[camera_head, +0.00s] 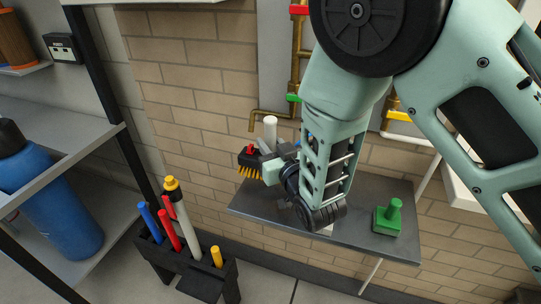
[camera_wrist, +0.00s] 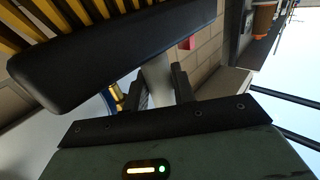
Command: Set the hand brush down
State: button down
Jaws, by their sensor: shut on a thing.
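The hand brush has a black block and yellow bristles, and shows in the head view (camera_head: 248,161) at the left end of my arm. In the wrist view the black block (camera_wrist: 115,55) fills the upper left, with the yellow bristles along its far side. My gripper (camera_head: 270,165) is shut on the brush and holds it near the grey table's left back corner, apparently above the surface. In the wrist view the two dark fingers of my gripper (camera_wrist: 160,88) stand behind the block, with a pale part between them. The grip point is partly hidden.
The grey table (camera_head: 350,244) stands against the brick wall. A green knobbed block (camera_head: 388,217) is at its right; bare surface lies in front. A black rack (camera_head: 190,268) of coloured tubes is at lower left. Wall pipes (camera_head: 297,55) and a white cylinder (camera_head: 270,128) are behind.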

jog(key=shift+f, duration=1.65)
jog(key=shift+f, duration=0.1)
jog(key=c, duration=1.1)
grip_release()
jog(key=shift+f, duration=0.1)
jog(key=shift+c, duration=0.2)
